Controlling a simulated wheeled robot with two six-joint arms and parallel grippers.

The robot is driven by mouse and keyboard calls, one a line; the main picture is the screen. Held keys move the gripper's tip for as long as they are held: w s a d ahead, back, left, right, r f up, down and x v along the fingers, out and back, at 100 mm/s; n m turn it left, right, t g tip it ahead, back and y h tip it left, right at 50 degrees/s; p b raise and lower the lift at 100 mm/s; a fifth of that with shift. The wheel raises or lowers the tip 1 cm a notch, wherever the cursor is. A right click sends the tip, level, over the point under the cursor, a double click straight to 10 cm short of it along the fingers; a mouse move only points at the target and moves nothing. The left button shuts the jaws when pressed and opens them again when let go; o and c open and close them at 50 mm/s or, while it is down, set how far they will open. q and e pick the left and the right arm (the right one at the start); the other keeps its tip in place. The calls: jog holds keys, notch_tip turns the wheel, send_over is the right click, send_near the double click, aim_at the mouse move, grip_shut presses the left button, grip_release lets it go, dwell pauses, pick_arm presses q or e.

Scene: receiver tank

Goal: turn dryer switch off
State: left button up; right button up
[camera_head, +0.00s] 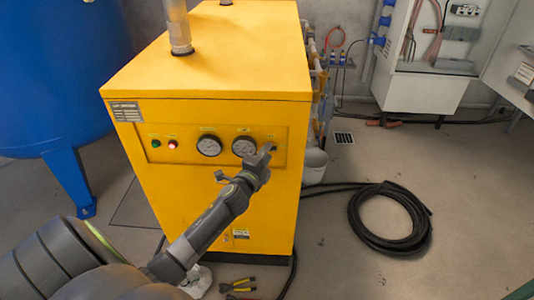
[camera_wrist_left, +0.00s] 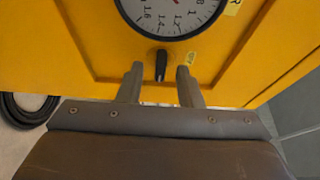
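The yellow dryer (camera_head: 205,130) stands in the middle of the head view, with a front panel carrying a green lamp (camera_head: 155,143), a brighter red lamp (camera_head: 172,144) and two round gauges. My left gripper (camera_head: 268,153) is at the panel's right end and largely hides the switch there. In the left wrist view, a black switch knob (camera_wrist_left: 161,63) sits below a gauge (camera_wrist_left: 172,12). The left gripper (camera_wrist_left: 160,76) is open, with one finger on each side of the knob and visible gaps between. Contact is not visible. My right gripper is not in view.
A blue tank (camera_head: 65,80) stands at the left. A coiled black hose (camera_head: 390,240) lies on the floor at the right. An open white electrical cabinet (camera_head: 425,85) is at the back right. Yellow-handled tools (camera_head: 238,287) lie on the floor before the dryer.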

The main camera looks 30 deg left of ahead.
pick_arm(q)
jog(key=shift+w, duration=0.5)
grip_shut()
